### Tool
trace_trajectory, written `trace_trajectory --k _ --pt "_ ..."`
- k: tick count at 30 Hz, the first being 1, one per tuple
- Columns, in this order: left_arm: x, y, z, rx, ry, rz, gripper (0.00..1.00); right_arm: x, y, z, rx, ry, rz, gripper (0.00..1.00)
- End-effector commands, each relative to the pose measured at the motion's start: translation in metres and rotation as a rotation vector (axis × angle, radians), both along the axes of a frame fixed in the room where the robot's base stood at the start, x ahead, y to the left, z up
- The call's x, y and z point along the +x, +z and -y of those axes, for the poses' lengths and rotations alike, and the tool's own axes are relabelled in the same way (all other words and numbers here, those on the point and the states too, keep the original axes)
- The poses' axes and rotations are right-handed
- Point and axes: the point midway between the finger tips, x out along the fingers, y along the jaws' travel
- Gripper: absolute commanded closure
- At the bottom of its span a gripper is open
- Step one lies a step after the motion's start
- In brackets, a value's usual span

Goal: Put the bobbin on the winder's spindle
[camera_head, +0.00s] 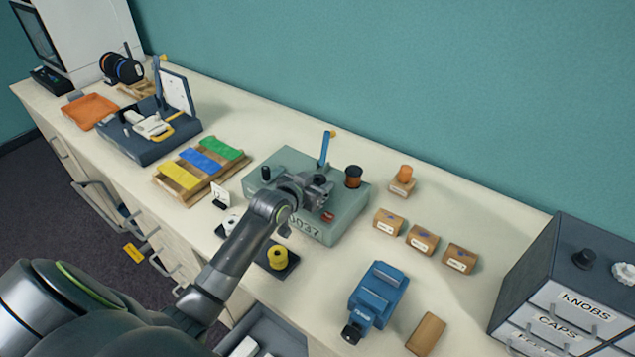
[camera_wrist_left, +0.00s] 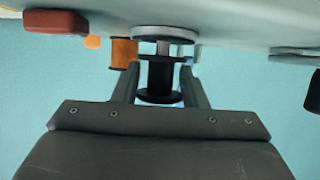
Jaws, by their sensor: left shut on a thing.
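The winder (camera_head: 290,165) is a grey-green box marked 0037 in the middle of the counter. My left gripper (camera_head: 318,190) is over its top. In the wrist view, the left gripper (camera_wrist_left: 160,88) is shut on a black bobbin (camera_wrist_left: 159,77) held by its core between two flanges. That view appears upside down, with the winder's top (camera_wrist_left: 235,12) at the upper edge. A short grey spindle (camera_wrist_left: 162,47) shows between a pale disc on the winder and the bobbin's near flange, leaving a gap. I cannot tell whether the spindle enters the bobbin. My right gripper is not in view.
On the winder are a copper-brown spool (camera_head: 353,177), a blue upright arm (camera_head: 325,148) and a red button (camera_head: 328,215). A dark tray holds a yellow bobbin (camera_head: 278,257).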

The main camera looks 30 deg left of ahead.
Motion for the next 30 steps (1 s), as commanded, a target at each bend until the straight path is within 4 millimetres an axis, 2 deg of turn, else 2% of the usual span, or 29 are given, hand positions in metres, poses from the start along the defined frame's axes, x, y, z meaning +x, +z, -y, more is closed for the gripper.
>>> trace_trajectory --k 29,30 --pt "-0.0001 -0.0081 0.0001 -0.001 0.000 0.000 0.82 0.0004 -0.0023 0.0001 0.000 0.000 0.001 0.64" --pt "-0.0001 -0.0081 0.0001 -0.001 0.000 0.000 0.57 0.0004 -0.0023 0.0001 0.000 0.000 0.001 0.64"
